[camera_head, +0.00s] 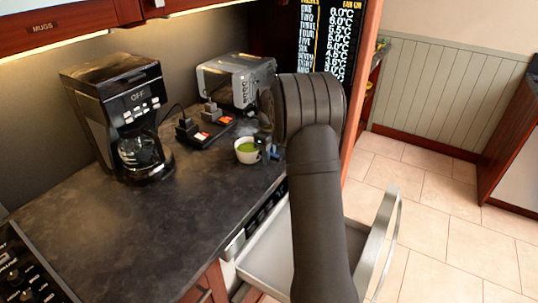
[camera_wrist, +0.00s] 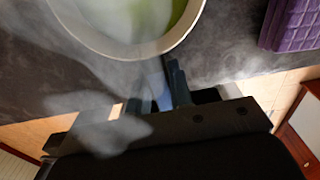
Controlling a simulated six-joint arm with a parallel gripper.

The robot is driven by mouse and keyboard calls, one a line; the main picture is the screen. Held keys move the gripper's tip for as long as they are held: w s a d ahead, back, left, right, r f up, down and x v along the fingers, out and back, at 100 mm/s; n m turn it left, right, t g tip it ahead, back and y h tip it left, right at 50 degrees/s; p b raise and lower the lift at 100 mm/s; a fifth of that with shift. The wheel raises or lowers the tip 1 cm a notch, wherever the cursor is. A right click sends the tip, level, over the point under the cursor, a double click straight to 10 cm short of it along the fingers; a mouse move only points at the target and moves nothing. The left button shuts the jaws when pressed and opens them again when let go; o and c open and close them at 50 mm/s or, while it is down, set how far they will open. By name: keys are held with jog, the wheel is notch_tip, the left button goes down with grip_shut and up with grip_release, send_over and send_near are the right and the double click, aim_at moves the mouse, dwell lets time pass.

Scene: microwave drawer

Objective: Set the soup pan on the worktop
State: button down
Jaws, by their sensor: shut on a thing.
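The soup pan (camera_head: 244,157) is small and pale, with green soup in it. It is upright, over the worktop (camera_head: 205,190) near its front edge. In the wrist view the pan's rim (camera_wrist: 125,50) fills the top middle, with pale steam around it. My gripper (camera_head: 268,151) is at the pan's right side, partly hidden behind my arm. In the wrist view my gripper (camera_wrist: 168,78) is shut on the pan's handle, just below the rim. I cannot tell whether the pan's base touches the worktop.
An open drawer (camera_head: 270,262) with a metal handle (camera_head: 387,240) juts out below the worktop, under my arm. A coffee maker (camera_head: 120,105), a black stand with red lights (camera_head: 205,132) and a toaster (camera_head: 238,80) stand behind. A purple quilted item (camera_wrist: 292,25) lies at right. The front left worktop is clear.

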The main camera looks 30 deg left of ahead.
jog(key=c, duration=1.3)
grip_release()
notch_tip(320, 180, up, 12)
jog(key=shift+r, duration=0.15)
notch_tip(320, 180, down, 12)
jog(key=shift+r, duration=1.75)
